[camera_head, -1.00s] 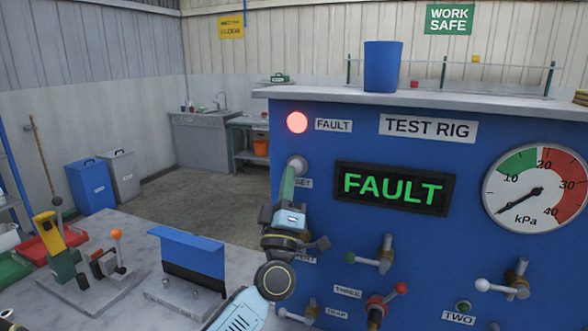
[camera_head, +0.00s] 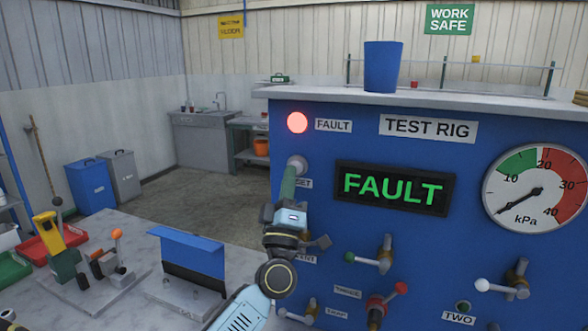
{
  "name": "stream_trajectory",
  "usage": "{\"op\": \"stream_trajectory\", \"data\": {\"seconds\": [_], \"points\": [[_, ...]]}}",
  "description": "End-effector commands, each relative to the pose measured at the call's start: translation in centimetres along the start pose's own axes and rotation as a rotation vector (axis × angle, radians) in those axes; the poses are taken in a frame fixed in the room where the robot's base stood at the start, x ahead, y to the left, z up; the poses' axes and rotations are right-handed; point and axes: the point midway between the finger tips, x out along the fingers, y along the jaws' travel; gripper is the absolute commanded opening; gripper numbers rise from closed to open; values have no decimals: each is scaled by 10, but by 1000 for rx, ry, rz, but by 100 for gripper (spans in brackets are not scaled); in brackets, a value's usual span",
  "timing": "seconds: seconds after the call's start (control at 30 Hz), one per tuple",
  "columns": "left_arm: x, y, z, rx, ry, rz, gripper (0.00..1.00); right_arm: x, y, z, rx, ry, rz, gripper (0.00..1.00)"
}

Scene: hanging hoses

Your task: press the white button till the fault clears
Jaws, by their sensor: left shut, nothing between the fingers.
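The white button (camera_head: 297,163) is on the left side of the blue test rig panel (camera_head: 470,220), under the red fault lamp. Its label is partly covered and reads "...SET". My left gripper (camera_head: 289,176) is shut and empty, its tip over the lower part of the button; whether it touches or presses it I cannot tell. The fault lamp (camera_head: 297,122) glows red. The display (camera_head: 393,188) reads "FAULT" in green. My right gripper is not in view.
A dial gauge (camera_head: 535,187) at the right has its needle near zero. Several valve levers, one with a red handle (camera_head: 388,300), stick out below the display. A blue bucket (camera_head: 383,66) stands on top of the rig. A workbench (camera_head: 130,220) with fixtures is at the left.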

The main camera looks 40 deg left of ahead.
Motion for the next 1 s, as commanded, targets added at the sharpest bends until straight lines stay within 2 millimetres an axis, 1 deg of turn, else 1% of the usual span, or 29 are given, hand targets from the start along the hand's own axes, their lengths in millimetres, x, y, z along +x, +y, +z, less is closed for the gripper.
{"op": "stream_trajectory", "data": {"seconds": [1.0], "points": [[7, -5, 5, 2, 0, 0, 0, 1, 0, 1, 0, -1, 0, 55]]}}
